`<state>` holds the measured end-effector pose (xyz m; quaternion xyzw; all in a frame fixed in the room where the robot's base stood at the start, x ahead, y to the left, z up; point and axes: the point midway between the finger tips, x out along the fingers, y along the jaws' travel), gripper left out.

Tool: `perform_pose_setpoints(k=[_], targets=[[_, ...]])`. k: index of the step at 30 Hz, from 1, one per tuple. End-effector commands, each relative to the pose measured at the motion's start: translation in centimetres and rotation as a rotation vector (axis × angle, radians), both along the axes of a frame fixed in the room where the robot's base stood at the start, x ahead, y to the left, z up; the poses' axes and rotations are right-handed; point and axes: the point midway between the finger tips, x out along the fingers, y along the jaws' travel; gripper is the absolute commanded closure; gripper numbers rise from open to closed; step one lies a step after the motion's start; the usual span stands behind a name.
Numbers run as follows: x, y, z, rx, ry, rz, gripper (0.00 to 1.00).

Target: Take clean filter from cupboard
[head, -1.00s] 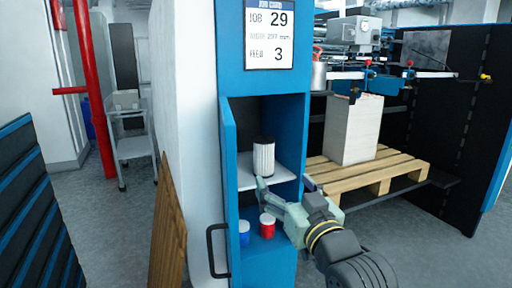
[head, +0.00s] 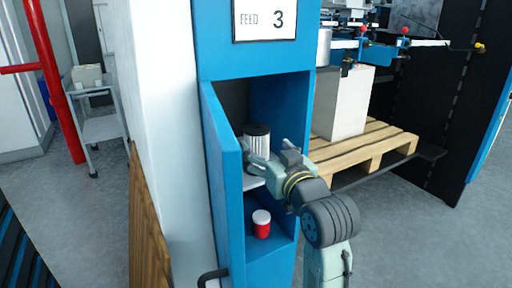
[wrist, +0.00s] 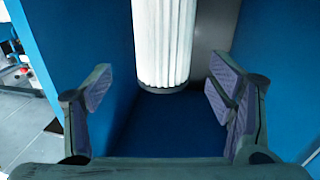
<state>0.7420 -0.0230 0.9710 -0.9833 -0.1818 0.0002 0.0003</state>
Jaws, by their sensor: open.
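The clean filter (head: 257,140) is a white pleated cylinder with a dark top cap. It stands upright on the upper shelf (head: 252,183) of the open blue cupboard (head: 281,105). My gripper (head: 270,158) is at the cupboard opening, in front of the filter, and hides its lower part in the head view. In the wrist view the filter (wrist: 163,45) is upright ahead, between the lines of the two fingers, with its dark lower rim visible. My gripper (wrist: 160,98) is open there, with nothing between its pads.
A red canister with a white lid (head: 262,223) stands on the lower shelf. The cupboard door (head: 224,185) is open on the left. A wooden pallet (head: 365,150) bearing a pale stack (head: 343,103) lies to the right. A grey trolley (head: 98,128) stands far left.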

Motion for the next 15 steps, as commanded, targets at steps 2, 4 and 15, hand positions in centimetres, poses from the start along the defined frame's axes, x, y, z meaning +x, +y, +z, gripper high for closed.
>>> perform_pose_setpoints(k=[2, 4, 15], targets=[[0.5, 0.3, 0.0, -0.001, 0.001, 0.002, 0.24], [0.9, 0.5, 0.1, 0.000, 0.001, 0.002, 0.24], [5.1, 2.4, 0.2, 0.000, 0.001, 0.001, 0.24]])
